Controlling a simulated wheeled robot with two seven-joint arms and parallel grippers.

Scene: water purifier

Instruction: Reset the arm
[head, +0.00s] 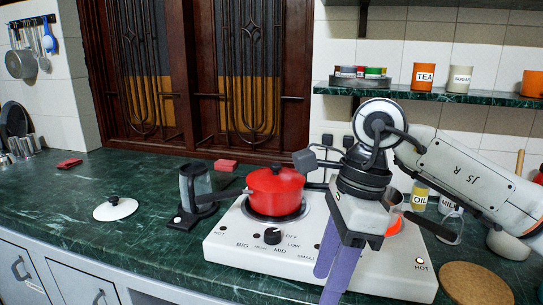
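My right arm (455,175) reaches in from the right, over the stove. My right gripper (334,278) points down with its two purple fingers in front of the white stove (240,245). The fingers overlap in this view, so I cannot tell how far apart they are. No held object shows at the fingers. The gripper is to the right of the red pot (275,190) and looks apart from it. My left arm and gripper are not in view.
A dark jug (197,182) stands left of the pot. A white lid (115,208) lies on the green counter (60,205). Behind my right arm are an oil jar (420,196) and a shelf (430,92) with canisters. A round wooden board (474,283) lies at the lower right. The left counter has free room.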

